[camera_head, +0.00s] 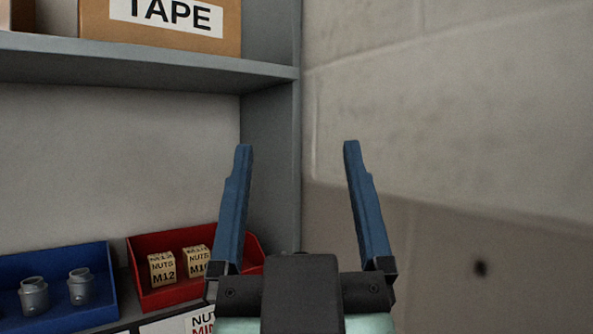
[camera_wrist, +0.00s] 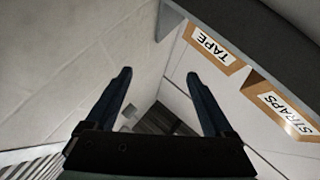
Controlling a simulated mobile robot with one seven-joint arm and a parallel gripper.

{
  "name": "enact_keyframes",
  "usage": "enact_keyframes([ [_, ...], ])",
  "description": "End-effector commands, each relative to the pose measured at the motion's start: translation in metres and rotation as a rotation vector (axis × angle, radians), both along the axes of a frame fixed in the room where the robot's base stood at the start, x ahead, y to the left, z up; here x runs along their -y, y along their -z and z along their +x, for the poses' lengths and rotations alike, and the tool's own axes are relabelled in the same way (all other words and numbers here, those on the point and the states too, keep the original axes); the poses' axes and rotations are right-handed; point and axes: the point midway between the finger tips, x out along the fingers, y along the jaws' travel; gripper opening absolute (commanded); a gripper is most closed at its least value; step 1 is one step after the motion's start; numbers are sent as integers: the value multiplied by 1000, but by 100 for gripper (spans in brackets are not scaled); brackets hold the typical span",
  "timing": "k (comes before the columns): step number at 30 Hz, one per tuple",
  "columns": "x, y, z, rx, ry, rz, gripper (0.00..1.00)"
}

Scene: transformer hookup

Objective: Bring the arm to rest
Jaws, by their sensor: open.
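My gripper (camera_head: 298,150) is open and empty, with its two blue fingers spread wide and pointing up in the head view. It is in front of the corner where the grey shelf unit meets the wall. In the wrist view my gripper (camera_wrist: 158,75) also shows open, with nothing between the fingers. The rest of my arm is mostly hidden below the picture.
A grey shelf (camera_head: 150,70) holds a TAPE box (camera_head: 160,35). Below stand a red bin (camera_head: 150,247) with nuts boxes and a blue bin (camera_head: 85,255) with grey metal parts. A block wall (camera_head: 450,100) rises at right. A STRAPS box (camera_wrist: 285,108) shows in the wrist view.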

Motion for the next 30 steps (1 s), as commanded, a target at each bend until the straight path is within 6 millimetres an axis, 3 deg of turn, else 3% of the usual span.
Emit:
enact_keyframes([
  [1, -2, -16, -13, 50, -5, 13, 87],
  [3, -2, -29, -24, 89, -8, 27, 87],
  [6, -2, -35, -31, 110, -9, 36, 87],
  [14, -2, -36, -30, 107, -9, 34, 87],
  [21, -2, -64, -29, 105, -10, 34, 87],
  [30, -2, -60, -29, 104, -9, 33, 87],
])
